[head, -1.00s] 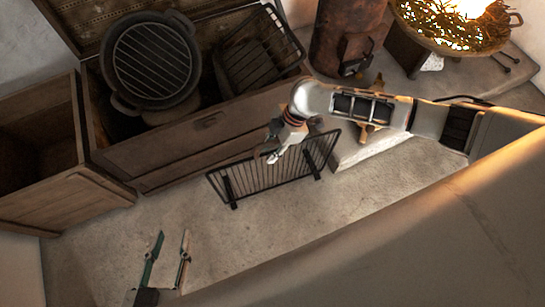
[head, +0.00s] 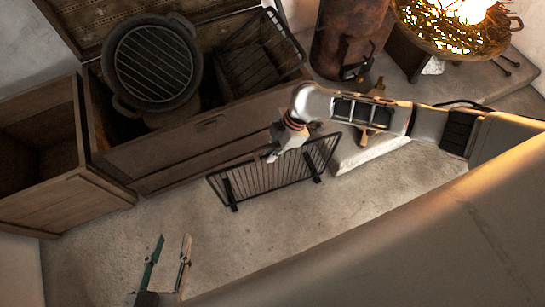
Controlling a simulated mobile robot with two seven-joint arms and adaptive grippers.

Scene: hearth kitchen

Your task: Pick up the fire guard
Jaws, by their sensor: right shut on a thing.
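The fire guard (head: 262,181) is a black barred panel with two dark feet, at the middle of the head view, in front of the wooden chest. It is tilted, and I cannot tell whether its feet touch the floor. My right gripper (head: 274,156) is shut on the guard's upper edge, and its wrist hides part of that edge. My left gripper (head: 170,250) is low at the left, over the floor. Its two fingers are apart with nothing between them.
The open wooden chest (head: 205,142) behind the guard holds a round grill pot (head: 153,64) and a black wire rack (head: 260,60). An empty wooden box (head: 62,200) stands at the left. A glowing fire bowl (head: 455,48) is at the upper right. The floor in front is clear.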

